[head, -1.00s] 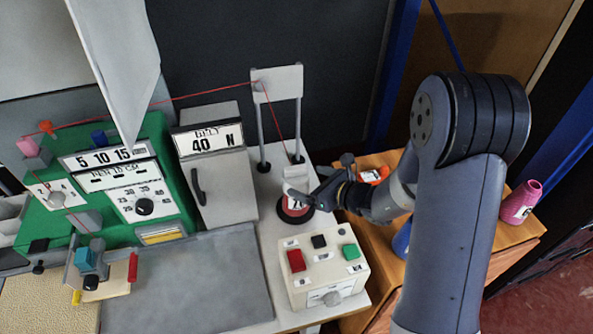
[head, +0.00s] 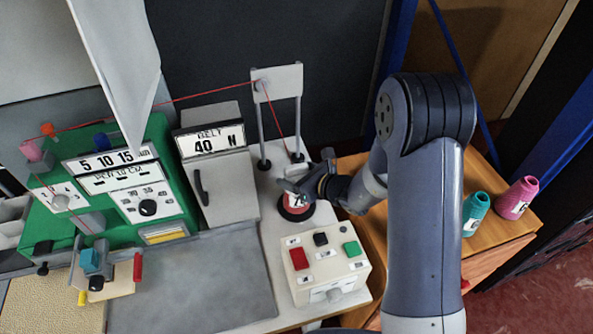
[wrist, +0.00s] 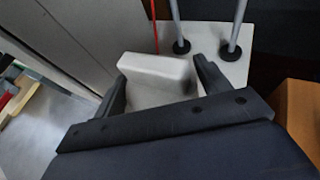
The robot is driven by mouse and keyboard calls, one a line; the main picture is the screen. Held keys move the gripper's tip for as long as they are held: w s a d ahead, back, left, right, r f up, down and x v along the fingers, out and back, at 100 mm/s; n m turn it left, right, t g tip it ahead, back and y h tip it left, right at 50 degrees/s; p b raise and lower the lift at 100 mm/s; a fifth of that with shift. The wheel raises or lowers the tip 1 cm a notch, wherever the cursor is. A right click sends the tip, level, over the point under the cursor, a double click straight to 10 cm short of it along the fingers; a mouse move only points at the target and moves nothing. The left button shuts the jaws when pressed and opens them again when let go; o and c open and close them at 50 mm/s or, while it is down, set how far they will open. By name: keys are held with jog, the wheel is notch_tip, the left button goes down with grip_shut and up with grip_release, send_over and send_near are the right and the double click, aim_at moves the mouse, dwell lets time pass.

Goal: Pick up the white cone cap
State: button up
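The white cone cap (wrist: 155,75) shows in the wrist view as a pale block between the two fingers of my gripper (wrist: 160,78). The fingers are spread, one on each side of it, with a narrow gap visible by the right finger; contact on the left is unclear. In the head view my gripper (head: 306,172) is over the red cone (head: 296,207) with a white label, on the white table beside the thin posts. The cap is mostly hidden by my gripper there.
A white button box (head: 326,268) stands just in front. A grey cabinet (head: 217,180) and green machine (head: 120,190) are at left. A post stand (head: 278,85) with red thread rises behind. Teal (head: 475,212) and pink (head: 517,198) cones stand on the wooden cabinet at right.

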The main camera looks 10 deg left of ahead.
jog(key=c, duration=0.6)
jog(key=shift+o, duration=0.2)
jog(key=shift+r, duration=0.1)
